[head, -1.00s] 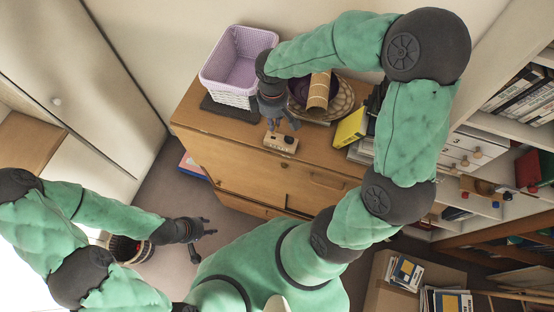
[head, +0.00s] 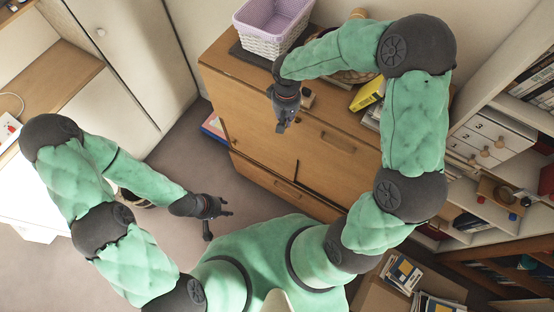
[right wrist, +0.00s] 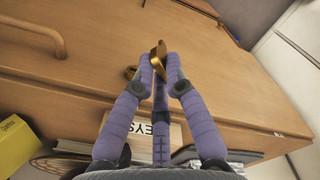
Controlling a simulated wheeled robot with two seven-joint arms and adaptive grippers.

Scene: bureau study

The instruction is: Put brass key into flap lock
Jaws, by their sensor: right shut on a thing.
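My right gripper (head: 283,125) is in front of the wooden bureau's upper front. In the right wrist view its fingers (right wrist: 163,65) are shut on the brass key (right wrist: 160,50), which sticks out beyond the fingertips. A small brass fitting (right wrist: 131,73), which looks like the flap lock, shows on the flap (right wrist: 80,45) just left of the fingers, partly hidden. The key appears apart from it; depth is hard to judge. My left gripper (head: 218,208) hangs open and empty over the floor.
A wooden block marked KEYS (right wrist: 163,132) stands on the bureau top, also in the head view (head: 307,97). Shelves (head: 500,130) stand at the right.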

